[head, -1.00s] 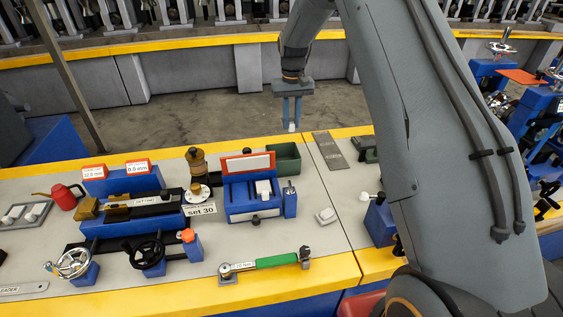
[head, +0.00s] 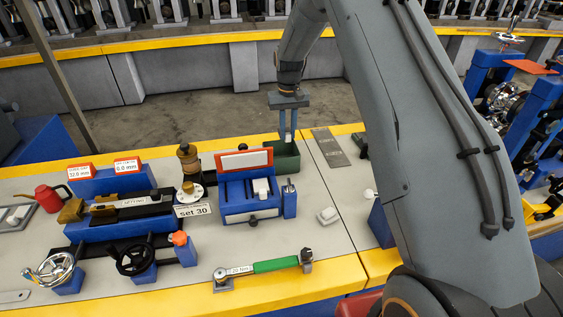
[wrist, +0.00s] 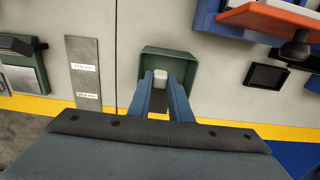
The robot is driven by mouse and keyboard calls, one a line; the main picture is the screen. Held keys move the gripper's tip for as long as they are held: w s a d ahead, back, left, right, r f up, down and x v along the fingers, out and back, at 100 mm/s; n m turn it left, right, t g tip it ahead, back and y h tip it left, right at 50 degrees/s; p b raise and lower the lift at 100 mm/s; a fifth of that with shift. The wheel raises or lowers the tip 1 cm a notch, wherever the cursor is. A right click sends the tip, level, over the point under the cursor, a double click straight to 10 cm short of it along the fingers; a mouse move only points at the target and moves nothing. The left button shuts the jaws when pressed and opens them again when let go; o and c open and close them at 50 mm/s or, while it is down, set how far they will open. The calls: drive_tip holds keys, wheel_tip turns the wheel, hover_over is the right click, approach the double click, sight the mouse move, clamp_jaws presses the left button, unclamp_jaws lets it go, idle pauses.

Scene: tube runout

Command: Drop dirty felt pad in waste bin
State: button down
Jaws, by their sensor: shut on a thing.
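My gripper (head: 288,138) is shut on a small white felt pad (head: 288,137), which shows between the blue fingertips. In the wrist view the white pad (wrist: 160,76) sits at the finger ends, over the opening of the green waste bin (wrist: 148,62). In the head view the green bin (head: 287,163) stands at the back of the bench, behind the blue box. The fingertips overlap its far rim there. I cannot tell how far the pad is above the bin floor. Any dirt on the pad is too small to see.
A blue box with an orange-framed label (head: 247,160) stands just in front of the bin. A grey labelled plate (head: 330,146) lies to the bin's right. A brass-topped stand (head: 187,165) is to the left.

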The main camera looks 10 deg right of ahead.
drive_tip(key=shift+f, duration=0.25)
drive_tip(key=c, duration=1.5)
unclamp_jaws()
drive_tip(key=shift+c, duration=0.2)
wheel_tip(320, 180, up, 8)
drive_tip(key=shift+f+b, duration=0.1)
drive_tip(key=shift+b, duration=1.05)
drive_tip(key=s+f, duration=0.1)
drive_tip(key=s, duration=3.6)
drive_tip(key=shift+t, duration=0.4)
